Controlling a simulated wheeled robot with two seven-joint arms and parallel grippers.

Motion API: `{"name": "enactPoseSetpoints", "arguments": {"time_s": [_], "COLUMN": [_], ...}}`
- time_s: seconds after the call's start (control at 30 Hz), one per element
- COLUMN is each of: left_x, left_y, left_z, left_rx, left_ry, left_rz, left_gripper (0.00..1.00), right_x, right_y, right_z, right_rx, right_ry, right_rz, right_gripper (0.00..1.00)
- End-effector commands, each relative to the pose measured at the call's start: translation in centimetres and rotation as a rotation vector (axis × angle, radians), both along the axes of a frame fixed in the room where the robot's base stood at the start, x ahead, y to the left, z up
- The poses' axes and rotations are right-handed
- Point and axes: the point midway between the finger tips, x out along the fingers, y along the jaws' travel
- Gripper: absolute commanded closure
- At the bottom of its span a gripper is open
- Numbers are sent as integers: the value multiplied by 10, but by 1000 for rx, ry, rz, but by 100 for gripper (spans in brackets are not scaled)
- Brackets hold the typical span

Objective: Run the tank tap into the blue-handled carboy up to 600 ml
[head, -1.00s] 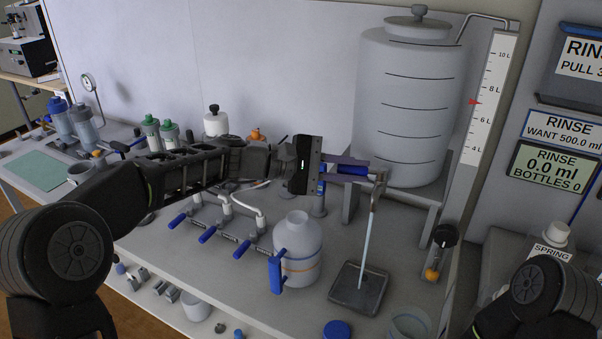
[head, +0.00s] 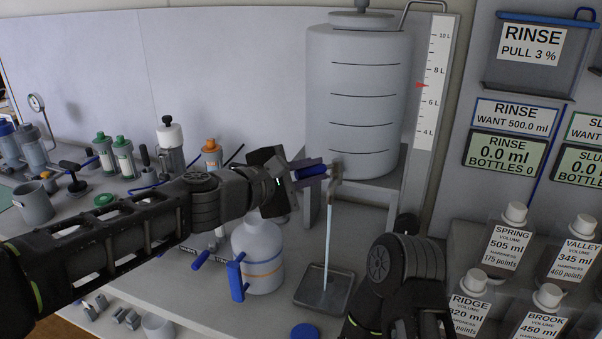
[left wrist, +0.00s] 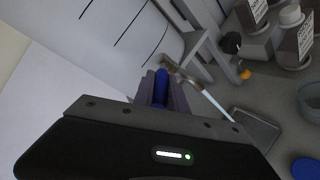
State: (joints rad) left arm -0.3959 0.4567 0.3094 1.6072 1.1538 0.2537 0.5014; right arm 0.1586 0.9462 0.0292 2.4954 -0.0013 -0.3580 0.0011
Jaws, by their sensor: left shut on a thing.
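The white tank (head: 358,100) stands on a raised stand, with its tap (head: 336,172) at the lower front. My left gripper (head: 308,171) is shut on the blue tap handle (head: 312,172); the handle also shows between the fingers in the left wrist view (left wrist: 161,88). A pale stream of water (head: 328,235) runs from the tap into the dark square tray (head: 312,292) below. The blue-handled carboy (head: 262,248), white with orange and blue bands, stands upright left of the tray, apart from the stream. My gripper and wrist are above and behind it. My right gripper is out of view.
A level scale (head: 432,85) has its red pointer between 6 and 8 L. Labelled sample bottles (head: 507,245) stand at the right under a RINSE display (head: 505,152) reading 0.0 ml. A blue cap (head: 305,332) lies at the front edge.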

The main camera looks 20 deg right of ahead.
Motion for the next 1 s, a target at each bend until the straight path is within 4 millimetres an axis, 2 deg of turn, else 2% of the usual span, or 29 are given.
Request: {"name": "enactPoseSetpoints", "arguments": {"time_s": [0.23, 0.27, 0.37, 0.73, 1.0], "left_x": [0, 0, 0, -2, -19], "left_y": [0, 0, 0, 5, 40], "left_z": [-1, -1, -1, 0, 9], "left_rx": [1, 1, 1, 0, 1], "left_ry": [1, 1, 1, 0, -3], "left_rz": [1, 1, 0, 0, 2], "left_gripper": [100, 82, 74, 74, 74], "right_x": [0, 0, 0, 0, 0], "right_y": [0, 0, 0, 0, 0], "right_z": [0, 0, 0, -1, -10], "right_rx": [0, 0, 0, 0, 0], "right_ry": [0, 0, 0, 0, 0], "right_rz": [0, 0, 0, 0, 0], "right_gripper": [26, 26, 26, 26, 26]}}
